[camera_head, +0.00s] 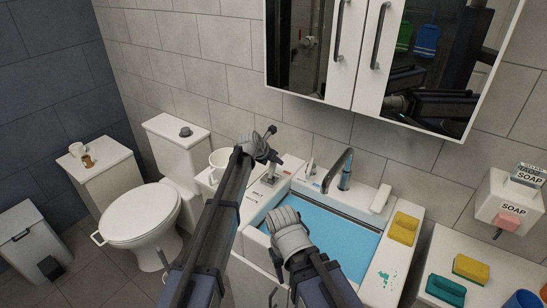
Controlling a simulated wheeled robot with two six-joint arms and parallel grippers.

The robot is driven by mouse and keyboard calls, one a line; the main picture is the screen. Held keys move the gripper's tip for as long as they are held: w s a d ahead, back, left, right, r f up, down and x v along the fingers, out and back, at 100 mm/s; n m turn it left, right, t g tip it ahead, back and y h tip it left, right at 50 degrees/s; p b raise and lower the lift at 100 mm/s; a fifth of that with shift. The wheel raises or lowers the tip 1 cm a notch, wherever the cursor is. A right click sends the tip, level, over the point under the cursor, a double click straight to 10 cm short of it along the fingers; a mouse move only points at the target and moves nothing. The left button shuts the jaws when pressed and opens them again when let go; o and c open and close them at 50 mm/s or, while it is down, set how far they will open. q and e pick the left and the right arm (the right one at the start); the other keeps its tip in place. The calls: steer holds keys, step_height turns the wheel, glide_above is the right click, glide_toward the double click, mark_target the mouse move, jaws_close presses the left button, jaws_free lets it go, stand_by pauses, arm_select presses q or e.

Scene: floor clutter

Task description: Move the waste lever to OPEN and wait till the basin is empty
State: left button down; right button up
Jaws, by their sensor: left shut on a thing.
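The basin (383,250) holds blue water (335,243) across its whole visible area. The waste lever's base (270,177) stands on the basin's left deck, with small markings beside it that I cannot read. My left gripper (266,152) is above this base, shut on the lever; the gripper hides much of the lever, so its exact setting is unclear. My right gripper (287,216) appears over the left part of the water; its fingers do not show clearly enough to judge.
A curved tap (345,165) stands behind the basin. A yellow sponge (404,228) lies on the right deck. A white mug (220,160) is left of the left gripper. A mirrored cabinet (352,50) hangs above; a toilet (140,212) stands left.

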arm_select(q)
steer(key=shift+w+d+f, duration=0.1)
stand_by(0.5)
steer(key=c, duration=0.6)
jaws_free()
steer(key=shift+o, duration=0.2)
steer(key=p+v, duration=0.6)
steer(key=v, duration=0.1)
steer(key=shift+r, duration=0.35)
